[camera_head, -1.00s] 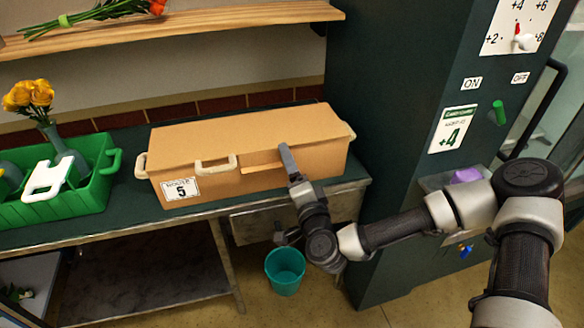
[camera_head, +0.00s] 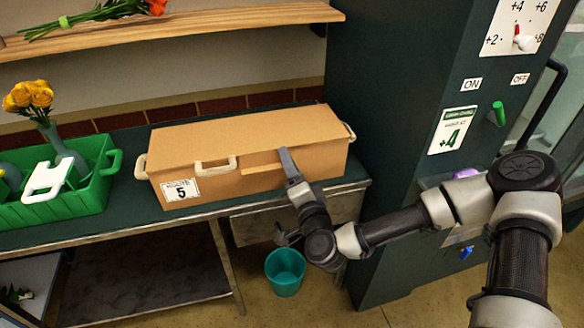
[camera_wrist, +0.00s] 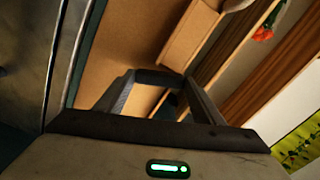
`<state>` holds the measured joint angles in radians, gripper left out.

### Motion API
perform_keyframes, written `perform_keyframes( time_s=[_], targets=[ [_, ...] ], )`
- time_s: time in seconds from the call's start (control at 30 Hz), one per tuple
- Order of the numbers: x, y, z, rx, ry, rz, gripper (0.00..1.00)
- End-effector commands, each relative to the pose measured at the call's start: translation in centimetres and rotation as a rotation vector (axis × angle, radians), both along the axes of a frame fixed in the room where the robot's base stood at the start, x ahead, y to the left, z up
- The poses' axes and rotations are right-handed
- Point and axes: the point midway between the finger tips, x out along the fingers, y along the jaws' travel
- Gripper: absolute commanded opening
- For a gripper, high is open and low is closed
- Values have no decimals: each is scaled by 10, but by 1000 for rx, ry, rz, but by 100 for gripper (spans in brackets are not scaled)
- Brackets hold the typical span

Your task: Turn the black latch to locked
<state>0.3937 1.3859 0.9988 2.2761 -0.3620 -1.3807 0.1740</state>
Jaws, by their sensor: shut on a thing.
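The tan box (camera_head: 245,135) stands shut on the dark green counter, with a numbered label on its front. My gripper (camera_head: 286,157) is at the right half of the box's front, near the rim of the lid. In the wrist view my gripper (camera_wrist: 158,86) has its two grey fingers reaching toward the tan surface. A dark bar (camera_wrist: 158,77), which looks like the black latch, spans between the fingertips, and the gripper is shut on it. In the head view my fingers hide the latch, so I cannot tell its angle.
A green caddy (camera_head: 98,192) and yellow flowers (camera_head: 28,95) are left of the box. A wooden shelf (camera_head: 200,32) runs above. A dark green cabinet (camera_head: 385,110) stands close on the right. A teal bucket (camera_head: 285,275) is on the floor below.

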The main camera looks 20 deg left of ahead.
Motion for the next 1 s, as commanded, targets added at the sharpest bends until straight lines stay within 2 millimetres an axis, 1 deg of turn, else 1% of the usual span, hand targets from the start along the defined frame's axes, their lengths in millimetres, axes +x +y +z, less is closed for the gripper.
perform_keyframes(
  time_s=[0.17,0.7,1.0],
  targets=[
    [0,1,1,-104,-66,3,40],
    [-1,1,-2,-533,-332,2,40],
    [0,1,-2,-742,-459,-1,40]
  ],
)
